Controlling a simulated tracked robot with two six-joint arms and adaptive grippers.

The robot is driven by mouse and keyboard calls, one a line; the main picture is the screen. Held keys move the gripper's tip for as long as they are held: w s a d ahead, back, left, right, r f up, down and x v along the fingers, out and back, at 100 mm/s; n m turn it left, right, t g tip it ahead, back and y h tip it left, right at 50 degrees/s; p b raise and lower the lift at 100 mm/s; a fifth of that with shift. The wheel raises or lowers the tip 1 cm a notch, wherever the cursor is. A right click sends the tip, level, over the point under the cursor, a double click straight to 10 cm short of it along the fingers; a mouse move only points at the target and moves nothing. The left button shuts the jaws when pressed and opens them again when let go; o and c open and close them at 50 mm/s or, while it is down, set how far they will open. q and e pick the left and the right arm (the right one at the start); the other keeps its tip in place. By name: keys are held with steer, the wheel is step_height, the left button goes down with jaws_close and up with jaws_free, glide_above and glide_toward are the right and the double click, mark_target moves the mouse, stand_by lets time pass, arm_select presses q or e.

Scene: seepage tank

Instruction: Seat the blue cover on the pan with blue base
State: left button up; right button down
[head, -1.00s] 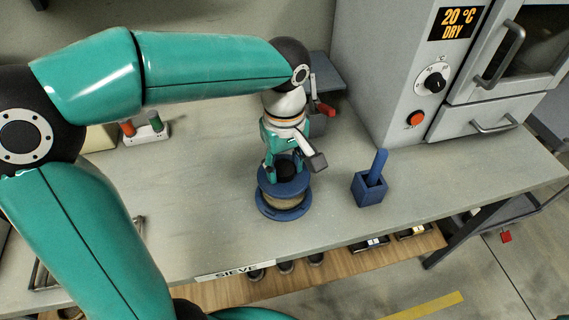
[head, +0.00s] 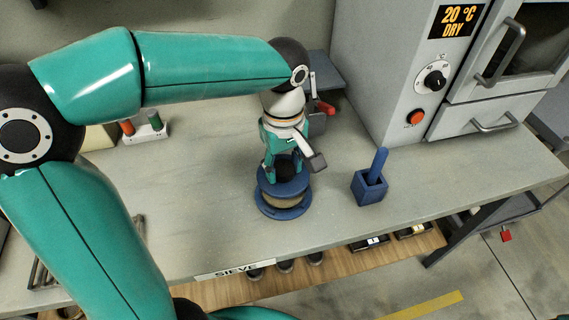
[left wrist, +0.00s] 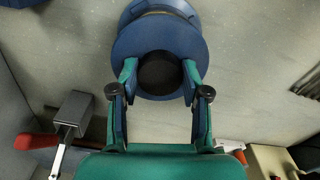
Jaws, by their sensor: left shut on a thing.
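The blue cover (head: 298,186) is a round disc with a dark knob on top. My left gripper (head: 284,173) is shut on it from above. The pan with blue base (head: 282,212) stands upright on the bench under the cover, with a tan wall showing between. In the left wrist view the cover (left wrist: 187,35) lies between the fingers of my left gripper (left wrist: 160,75), around its dark knob. The base (left wrist: 162,6) shows past the cover's edge, a little off to the top. I cannot tell if the cover touches the pan's rim. My right gripper is not seen.
A blue square holder (head: 368,188) with a blue stick stands to the right. A grey oven (head: 410,75) stands behind it. A rack with red and green handles (head: 148,132) is at the back left. The bench's front edge carries a SIEVE label (head: 234,270).

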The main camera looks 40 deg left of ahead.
mark_target(284, 168)
arm_select(q)
steer(key=shift+f+b, duration=0.55)
steer(key=shift+f, duration=0.3)
steer(key=o, duration=1.4)
steer(key=shift+r, duration=0.1)
step_height(284, 168, up, 12)
steer(key=shift+f, duration=0.1)
